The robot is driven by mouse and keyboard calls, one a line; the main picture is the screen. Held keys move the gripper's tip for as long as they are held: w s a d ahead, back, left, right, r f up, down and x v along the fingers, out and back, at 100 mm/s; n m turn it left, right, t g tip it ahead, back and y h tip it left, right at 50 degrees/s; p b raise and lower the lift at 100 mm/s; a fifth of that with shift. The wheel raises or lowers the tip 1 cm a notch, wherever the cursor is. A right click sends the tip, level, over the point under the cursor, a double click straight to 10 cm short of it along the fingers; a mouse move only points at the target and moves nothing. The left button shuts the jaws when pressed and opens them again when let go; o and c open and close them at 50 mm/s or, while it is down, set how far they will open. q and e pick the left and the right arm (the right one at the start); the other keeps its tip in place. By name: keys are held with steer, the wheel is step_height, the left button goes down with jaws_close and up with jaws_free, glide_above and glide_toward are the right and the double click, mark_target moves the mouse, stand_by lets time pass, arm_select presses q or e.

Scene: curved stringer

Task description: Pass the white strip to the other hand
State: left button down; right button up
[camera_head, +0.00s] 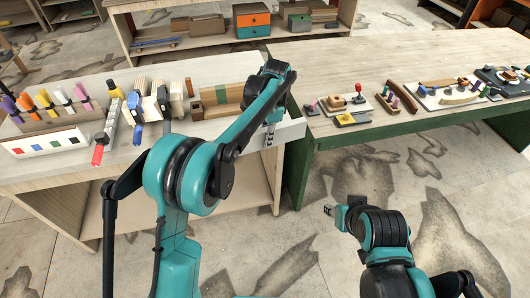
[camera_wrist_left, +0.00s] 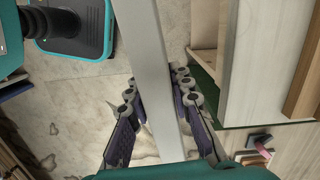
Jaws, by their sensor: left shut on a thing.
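The white strip (camera_head: 290,133) is a pale, straight bar held beyond the front edge of the light table in the head view. In the left wrist view the strip (camera_wrist_left: 150,60) runs from the top edge down between the fingers. My left gripper (camera_head: 269,136) is shut on it, with one dark finger on each side in the left wrist view (camera_wrist_left: 160,100). The arm hides part of the strip in the head view. My right gripper (camera_head: 329,210) is lower and to the right, apart from the strip; its jaw opening is too small to tell.
The light table (camera_head: 40,165) carries several coloured-handled tools, a white box with coloured squares (camera_head: 50,141) and wooden blocks. A green-edged table (camera_head: 340,75) at right holds several small wooden parts. Bare floor lies between the tables and my right gripper.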

steer(key=shift+o, duration=0.7)
steer(key=w+a+n+t+h, duration=0.1)
steer(key=w+a+n+h, duration=0.1)
steer(key=w+a+n, duration=1)
steer(key=a+n+t, duration=0.5)
steer(key=a+n, duration=1)
steer(key=n, duration=0.2)
step_height(320, 180, up, 8)
steer(key=w+n+t+h, duration=0.1)
steer(key=w+n+t, duration=0.1)
steer(key=n+t, duration=0.3)
steer(key=w, duration=0.3)
steer(key=w+d, duration=0.1)
steer(key=w, duration=0.3)
steer(key=w+d, duration=0.1)
steer(key=w, duration=0.2)
steer(key=shift+w+d+r, duration=0.1)
steer(key=shift+w+r, duration=0.05)
steer(key=shift+w, duration=0.15)
arm_select(q)
steer(key=w+a+r+n+h, duration=0.1)
steer(key=a+r+n, duration=0.3)
steer(key=r+n, duration=0.7)
steer(key=shift+w+r+n+g, duration=0.3)
steer(key=shift+n+g, duration=0.1)
steer(key=shift+n, duration=0.1)
